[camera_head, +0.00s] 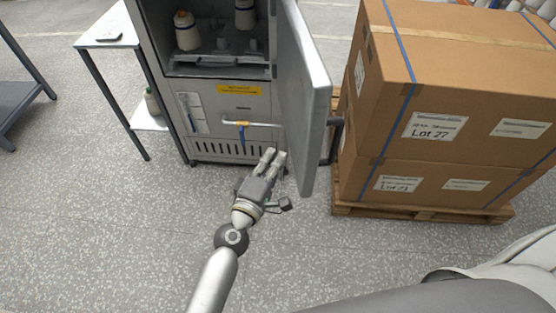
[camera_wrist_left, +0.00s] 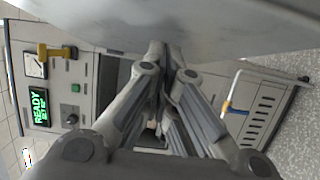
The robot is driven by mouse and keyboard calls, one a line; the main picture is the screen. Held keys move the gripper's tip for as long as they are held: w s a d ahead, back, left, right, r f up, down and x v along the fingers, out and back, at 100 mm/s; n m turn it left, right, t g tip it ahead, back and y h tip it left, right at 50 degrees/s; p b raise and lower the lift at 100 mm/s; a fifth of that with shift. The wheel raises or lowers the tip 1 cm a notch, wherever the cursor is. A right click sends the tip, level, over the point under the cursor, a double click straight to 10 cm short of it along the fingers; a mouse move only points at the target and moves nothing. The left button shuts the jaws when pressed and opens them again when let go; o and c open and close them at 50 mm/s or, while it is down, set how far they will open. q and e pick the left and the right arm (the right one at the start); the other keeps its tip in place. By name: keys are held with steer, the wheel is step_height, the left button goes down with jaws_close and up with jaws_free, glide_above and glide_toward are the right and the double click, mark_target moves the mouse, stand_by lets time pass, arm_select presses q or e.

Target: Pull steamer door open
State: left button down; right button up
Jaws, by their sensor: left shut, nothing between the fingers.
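The steamer (camera_head: 222,105) is a grey cabinet in the upper middle of the head view. Its door (camera_head: 308,95) stands swung open toward the right, seen nearly edge-on, with a dark handle (camera_head: 336,135) on its outer side. Bobbins (camera_head: 187,32) stand on a tray inside the open chamber. My left gripper (camera_head: 274,155) is shut and empty, low beside the inner side of the door, in front of the cabinet's lower panel. In the left wrist view the door (camera_wrist_left: 215,22) spans the top, close to the shut fingertips (camera_wrist_left: 161,50). Whether they touch it I cannot tell. My right gripper is out of view.
Stacked cardboard boxes (camera_head: 455,85) on a wooden pallet (camera_head: 425,211) stand close to the door's right. A small white table (camera_head: 98,38) is left of the steamer. The front floor is clear.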

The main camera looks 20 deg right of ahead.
arm_select(q)
steer(key=s+d+v, duration=0.1)
steer(key=d+v, duration=0.1)
steer(key=v, duration=0.8)
steer(key=s+a+f+m+g+y, duration=0.25)
steer(key=a+f, duration=0.25)
steer(key=f, duration=0.6)
steer(key=s+a+f+m+g+y, duration=0.25)
steer(key=a+f, duration=0.25)
steer(key=f, duration=0.7)
steer(key=s+a+f+m+g+y, duration=0.1)
steer(key=s+a+f+m, duration=0.2)
steer(key=f, duration=0.8)
steer(key=s+a+f+m+g+y, duration=0.2)
steer(key=s+a+f, duration=0.6)
steer(key=s, duration=0.4)
steer(key=s+a+f+m+g+y, duration=0.2)
steer(key=s+a+f+g, duration=0.3)
steer(key=s+a+f, duration=0.4)
steer(key=s+a+y, duration=0.1)
steer(key=s+a, duration=0.1)
steer(key=s, duration=0.2)
steer(key=shift+s+a+m+b, duration=0.25)
steer(key=shift+m+b, duration=0.05)
steer(key=shift+b, duration=0.05)
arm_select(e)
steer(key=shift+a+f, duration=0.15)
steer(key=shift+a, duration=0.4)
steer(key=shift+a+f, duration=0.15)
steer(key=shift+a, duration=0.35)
